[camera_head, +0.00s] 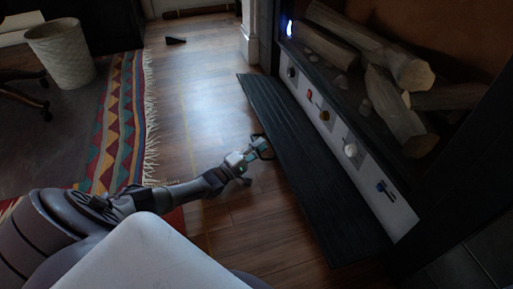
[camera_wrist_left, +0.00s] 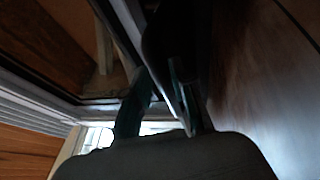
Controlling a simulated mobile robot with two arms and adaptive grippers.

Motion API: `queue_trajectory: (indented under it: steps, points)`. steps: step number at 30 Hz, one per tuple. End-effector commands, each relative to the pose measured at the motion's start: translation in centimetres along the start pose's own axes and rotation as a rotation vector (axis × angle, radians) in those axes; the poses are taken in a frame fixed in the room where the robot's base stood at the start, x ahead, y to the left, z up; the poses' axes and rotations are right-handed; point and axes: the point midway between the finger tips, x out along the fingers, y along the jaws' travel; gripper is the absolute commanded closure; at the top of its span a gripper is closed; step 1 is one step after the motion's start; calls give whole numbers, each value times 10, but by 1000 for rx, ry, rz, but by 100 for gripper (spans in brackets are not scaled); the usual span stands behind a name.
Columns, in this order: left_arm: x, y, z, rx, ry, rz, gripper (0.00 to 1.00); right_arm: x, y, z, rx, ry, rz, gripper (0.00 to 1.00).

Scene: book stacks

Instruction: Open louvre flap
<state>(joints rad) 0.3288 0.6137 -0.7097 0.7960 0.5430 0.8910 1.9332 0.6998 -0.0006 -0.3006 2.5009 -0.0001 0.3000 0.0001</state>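The louvre flap (camera_head: 310,165) is a long dark ribbed panel along the foot of the fireplace. In the head view it is swung down and out, away from the white control panel above it. My left gripper (camera_head: 264,147) is at the flap's outer long edge, toward its far end. In the left wrist view its dark fingers (camera_wrist_left: 162,105) stand apart, with a thin edge running between them. That view is dark, and I cannot tell whether either finger touches the edge. My right gripper is in neither view.
The exposed white control panel (camera_head: 350,150) carries several knobs and switches. Behind it, logs (camera_head: 395,105) lie in the fireplace. Wooden floor (camera_head: 195,100) is clear left of the flap. A fringed patterned rug (camera_head: 120,120) and a pale wastebasket (camera_head: 62,52) are farther left.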

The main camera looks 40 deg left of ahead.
Motion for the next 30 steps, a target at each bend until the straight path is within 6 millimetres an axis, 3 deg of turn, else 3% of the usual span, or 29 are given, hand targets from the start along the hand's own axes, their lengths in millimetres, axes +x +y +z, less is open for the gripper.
queue_trajectory:
  steps: [14, 20, 30]
  points:
    - [-3, 4, -4, 3, 5, -5, 63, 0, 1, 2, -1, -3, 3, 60]
    - [1, 27, -1, 4, 1, -3, 63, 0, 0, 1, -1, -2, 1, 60]
    - [14, 82, 4, 3, -1, -2, 63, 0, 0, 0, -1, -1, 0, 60]
